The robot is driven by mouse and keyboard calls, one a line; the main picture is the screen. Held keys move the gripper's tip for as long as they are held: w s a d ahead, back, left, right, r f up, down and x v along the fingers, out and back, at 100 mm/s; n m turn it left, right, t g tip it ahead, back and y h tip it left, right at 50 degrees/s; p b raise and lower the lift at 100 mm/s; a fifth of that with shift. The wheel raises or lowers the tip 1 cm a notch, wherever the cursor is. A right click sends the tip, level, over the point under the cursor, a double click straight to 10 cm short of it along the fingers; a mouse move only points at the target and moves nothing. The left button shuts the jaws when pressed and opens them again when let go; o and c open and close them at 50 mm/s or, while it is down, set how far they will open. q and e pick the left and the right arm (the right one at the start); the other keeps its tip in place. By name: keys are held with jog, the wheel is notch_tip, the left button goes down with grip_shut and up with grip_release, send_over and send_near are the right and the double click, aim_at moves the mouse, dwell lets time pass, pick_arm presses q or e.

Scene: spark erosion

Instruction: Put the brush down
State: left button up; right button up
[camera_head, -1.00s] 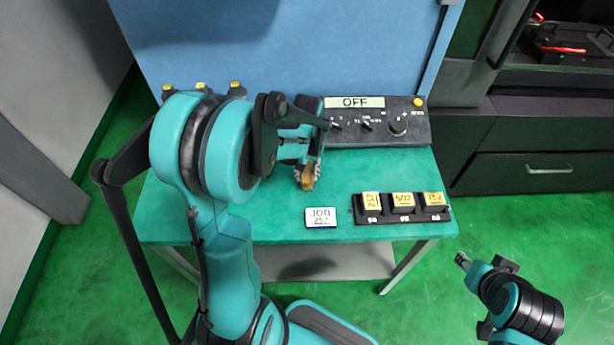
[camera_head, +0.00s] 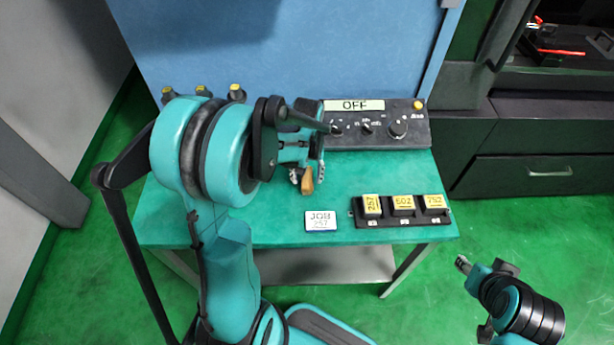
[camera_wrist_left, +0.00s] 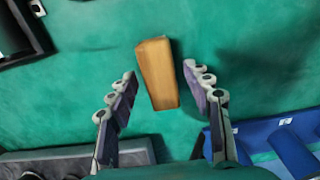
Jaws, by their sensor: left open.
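The brush (camera_head: 307,181) shows as a tan wooden block on the green table top, left of the middle, partly hidden by my gripper in the head view. In the left wrist view the brush (camera_wrist_left: 157,73) lies between and ahead of the fingertips, with a visible gap on each side. My left gripper (camera_head: 306,174) is open around it; its two fingers also show apart in the left wrist view (camera_wrist_left: 161,82). Any bristles are not visible. My right gripper (camera_head: 464,262) is at the lower right, away from the table; its jaws are too small to read.
A white JOB card (camera_head: 321,220) and a black rack (camera_head: 385,221) with yellow-labelled blocks lie at the table's front right. A control panel (camera_head: 415,130) marked OFF stands behind. A blue object (camera_wrist_left: 290,150) is near the right finger in the wrist view. Green table top is clear between.

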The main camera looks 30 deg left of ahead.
aim_at(307, 177)
pick_arm(q)
notch_tip(307, 177, up, 10)
jog(key=p, duration=0.3)
jog(key=s+d+r+m+t, duration=0.6)
jog(key=s+d+t, duration=0.1)
jog(key=s+d, duration=0.3)
jog(key=shift+s+d+r, duration=0.3)
jog(key=shift+s, duration=0.25)
